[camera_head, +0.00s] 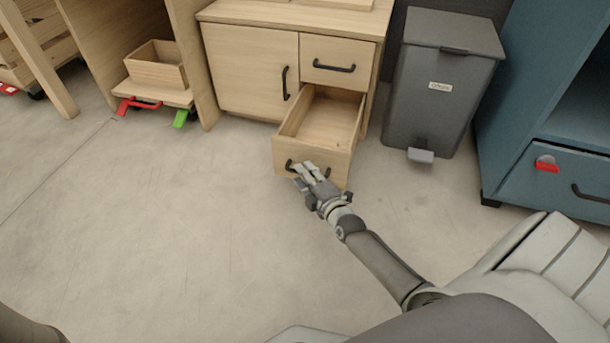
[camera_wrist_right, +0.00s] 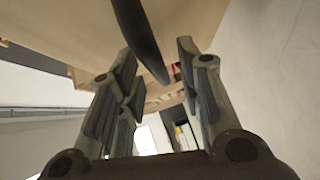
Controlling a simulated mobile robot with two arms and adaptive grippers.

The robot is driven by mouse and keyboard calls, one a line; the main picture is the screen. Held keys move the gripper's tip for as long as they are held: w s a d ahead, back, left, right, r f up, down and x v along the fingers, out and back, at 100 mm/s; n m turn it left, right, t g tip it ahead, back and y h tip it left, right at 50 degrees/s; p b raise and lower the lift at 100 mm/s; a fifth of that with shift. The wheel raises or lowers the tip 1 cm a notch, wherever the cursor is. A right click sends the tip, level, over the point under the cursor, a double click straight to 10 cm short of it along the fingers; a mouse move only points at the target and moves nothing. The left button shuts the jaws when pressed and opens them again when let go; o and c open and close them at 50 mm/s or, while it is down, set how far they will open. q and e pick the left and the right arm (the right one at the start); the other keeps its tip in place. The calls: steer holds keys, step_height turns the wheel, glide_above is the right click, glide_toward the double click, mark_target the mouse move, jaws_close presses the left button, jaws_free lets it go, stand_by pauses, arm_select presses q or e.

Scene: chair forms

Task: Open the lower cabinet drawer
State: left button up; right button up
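The light wood cabinet (camera_head: 251,72) has a door on the left and two drawers on the right. Its lower drawer (camera_head: 313,158) is pulled well out and its inside shows empty. My right gripper (camera_head: 303,172) is at the front of this drawer, at its black handle (camera_head: 290,165). In the right wrist view the dark handle (camera_wrist_right: 140,40) runs between the two fingers of the gripper (camera_wrist_right: 158,52), which stand apart. Contact with the handle is not clear. The upper drawer (camera_head: 336,61) is closed. My left gripper is out of view.
A grey pedal bin (camera_head: 440,95) stands right of the cabinet. A blue cabinet (camera_head: 552,165) is at the far right. A wooden box (camera_head: 157,65) on a low board with red and green parts is at the left. The floor (camera_head: 160,220) in front is clear.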

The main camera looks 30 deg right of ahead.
steer(key=s, duration=0.7)
steer(key=shift+s+a+r, duration=0.35)
steer(key=shift+r, duration=0.05)
